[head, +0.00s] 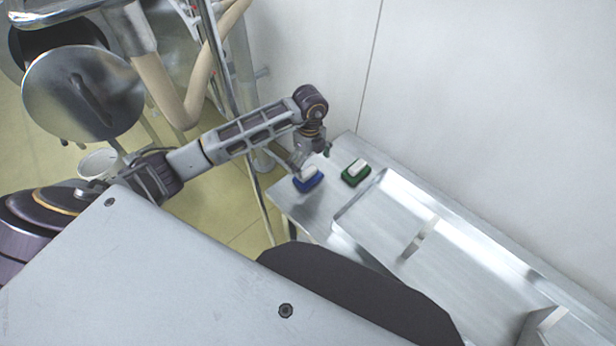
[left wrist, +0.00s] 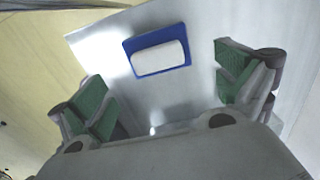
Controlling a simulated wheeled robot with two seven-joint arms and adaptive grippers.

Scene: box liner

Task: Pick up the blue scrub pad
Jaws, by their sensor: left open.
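The blue scrub pad (head: 308,184) has a white block on top and lies on the left end of the metal table (head: 330,212). In the left wrist view the blue scrub pad (left wrist: 187,50) lies flat, ahead of the fingertips and roughly centred between them. My left gripper (head: 313,160) is above the table at the pad, just behind it in the head view. In the left wrist view my left gripper (left wrist: 165,95) is open, with its green-padded fingers wide apart and nothing between them. My right gripper is not in view.
A green scrub pad (head: 356,172) with a white block lies just right of the blue one. A long shallow metal tray (head: 375,222) with a raised rim fills the table to the right. A white wall (head: 480,110) stands behind. Metal posts and pipes (head: 212,45) stand at left.

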